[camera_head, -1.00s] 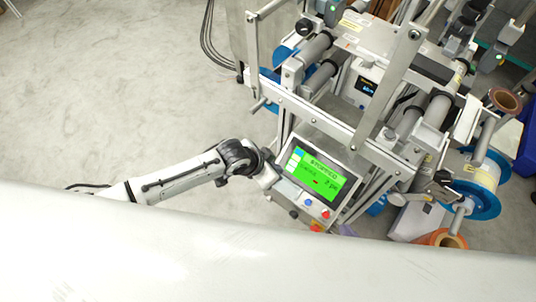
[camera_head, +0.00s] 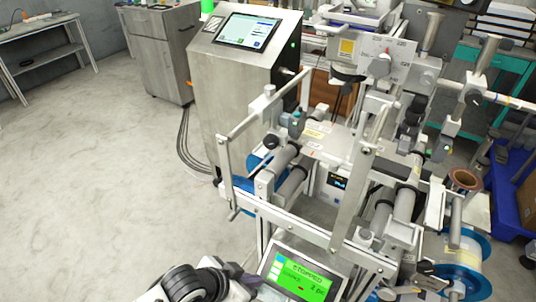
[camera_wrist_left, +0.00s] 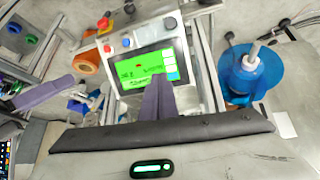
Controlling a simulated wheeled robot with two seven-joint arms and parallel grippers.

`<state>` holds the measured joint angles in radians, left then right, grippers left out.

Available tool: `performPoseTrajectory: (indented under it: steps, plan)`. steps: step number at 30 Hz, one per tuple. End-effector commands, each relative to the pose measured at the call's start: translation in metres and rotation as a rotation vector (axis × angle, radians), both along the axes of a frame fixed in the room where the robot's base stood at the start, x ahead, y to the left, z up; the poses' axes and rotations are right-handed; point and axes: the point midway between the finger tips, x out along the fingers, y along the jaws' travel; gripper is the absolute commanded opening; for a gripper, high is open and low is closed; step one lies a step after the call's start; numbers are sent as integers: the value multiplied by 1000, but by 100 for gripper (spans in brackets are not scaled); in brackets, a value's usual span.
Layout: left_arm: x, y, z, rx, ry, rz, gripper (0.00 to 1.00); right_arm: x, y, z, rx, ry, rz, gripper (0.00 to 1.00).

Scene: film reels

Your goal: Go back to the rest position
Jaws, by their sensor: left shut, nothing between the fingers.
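My left gripper (camera_head: 250,280) is at the bottom of the head view, beside the left edge of the machine's control panel (camera_head: 298,272) with its green screen. In the left wrist view its purple fingers (camera_wrist_left: 157,100) are together, shut and empty, in front of the green screen (camera_wrist_left: 148,68). Whether they touch the panel cannot be told.
The roller machine (camera_head: 310,215) fills the centre and right. Blue-flanged reels stand at its right (camera_head: 465,270) and in the wrist view (camera_wrist_left: 250,75). A steel cabinet (camera_head: 240,90) with a touchscreen stands behind. Open floor (camera_head: 100,190) lies to the left.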

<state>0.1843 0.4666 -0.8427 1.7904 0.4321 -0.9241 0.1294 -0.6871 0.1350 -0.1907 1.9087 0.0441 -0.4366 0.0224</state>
Motion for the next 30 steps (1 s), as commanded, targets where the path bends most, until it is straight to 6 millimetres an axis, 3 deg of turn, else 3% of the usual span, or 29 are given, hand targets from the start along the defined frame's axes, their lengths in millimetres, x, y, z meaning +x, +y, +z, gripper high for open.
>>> performPoseTrajectory:
  steps: [2, 5, 8, 15, 18, 21, 30]
  plan:
    - [-17, -9, -6, -82, -5, 63, 0, 0, 0, 0, 0, 0, 0, 0]
    - [-29, -2, -11, -154, -36, 170, 0, 0, 0, 0, 0, 0, 0, 0]
    - [-46, 20, -21, -184, -64, 288, 0, 0, 0, 0, 0, 0, 0, 0]
    - [-99, 96, -48, -120, -109, 499, 0, 0, 0, 0, 0, 0, 0, 0]
    - [-113, 115, -52, -90, -120, 536, 0, 0, 0, 0, 0, -1, 0, 0]
    - [-119, 123, -54, -76, -123, 549, 0, 0, 0, 0, 0, -1, 0, 0]
    - [-119, 123, -54, -76, -123, 549, 0, 0, 0, 0, 0, -1, 0, 0]
